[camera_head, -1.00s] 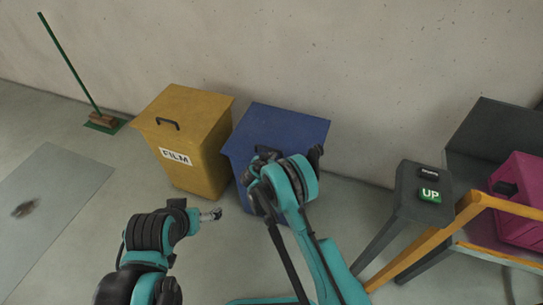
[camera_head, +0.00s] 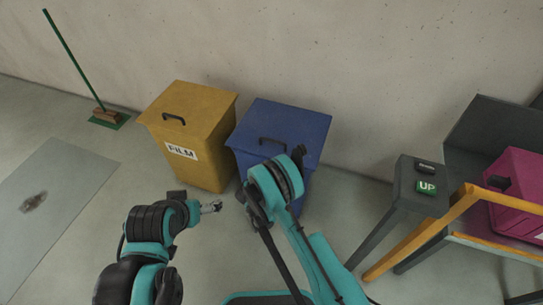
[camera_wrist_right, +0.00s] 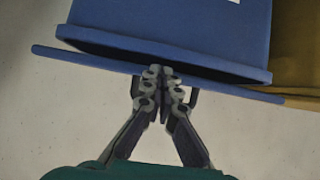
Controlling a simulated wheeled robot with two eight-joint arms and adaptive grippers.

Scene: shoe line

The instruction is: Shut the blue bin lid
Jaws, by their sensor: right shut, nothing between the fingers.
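The blue bin (camera_head: 301,196) stands against the wall. Its blue lid (camera_head: 302,129) lies over the top, with a black handle (camera_head: 273,141). In the right wrist view the lid's thin edge (camera_wrist_right: 90,59) runs slantwise beside the bin body (camera_wrist_right: 180,30), with a dark band between them; I cannot tell whether the lid is fully seated. My right gripper (camera_wrist_right: 165,72) is shut and empty, its fingertips at the lid's edge in that view. In the head view my right arm hides these fingertips. My left gripper (camera_head: 215,206) is in front of the bins, apart from them; its jaw state is unclear.
A yellow bin (camera_head: 208,150) labelled FILM stands close on the left of the blue bin. A green broom (camera_head: 75,65) leans at the far left. A grey stand (camera_head: 402,205) with an UP button (camera_head: 427,187) and a magenta crate (camera_head: 515,205) are on the right.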

